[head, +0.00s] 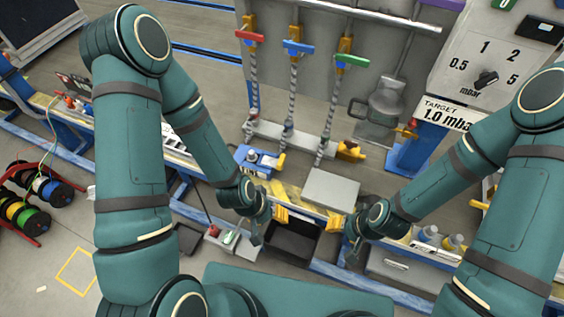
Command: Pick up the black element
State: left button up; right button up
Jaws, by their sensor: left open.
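Several black things show in the head view, and I cannot tell which is the black element. A black open bin (292,243) sits low at the bench front, between my two grippers. A flat black piece (187,238) lies low to the left of it. A black knob (486,80) is on the pressure dial panel at the upper right. My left gripper (257,232) is open and looks empty, at the left side of the bin. My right gripper (352,249) is at the right side of the bin. Its fingers are too small and dark to read.
A grey box (331,189) and a blue device (257,160) stand on the bench behind the grippers. Hoses with red (250,37), blue (298,47) and green (344,59) handles hang behind. Cable reels (32,217) stand at the left; floor there is partly clear.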

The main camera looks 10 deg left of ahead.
aim_at(252, 157)
jog(key=k+j+z, duration=0.55)
jog(key=j, duration=0.25)
jog(key=k+j+z, duration=0.15)
jog(key=j, duration=0.15)
jog(key=j+z, duration=0.15)
jog(key=j, duration=0.15)
jog(key=k+j+z, duration=0.15)
jog(key=j, duration=0.15)
jog(key=j+z, duration=0.15)
jog(key=j, duration=0.15)
jog(key=k+j+z, duration=0.1)
jog(key=j, duration=0.2)
jog(key=k+j+z, duration=0.15)
jog(key=j, duration=0.15)
jog(key=j+z, duration=0.25)
jog(key=j, duration=0.2)
jog(key=k+j+z, duration=0.1)
jog(key=j+z, duration=0.15)
jog(key=j, duration=0.15)
jog(key=i+j+z, duration=0.2)
jog(key=j, duration=0.2)
jog(key=j+z, duration=0.25)
jog(key=j, duration=0.15)
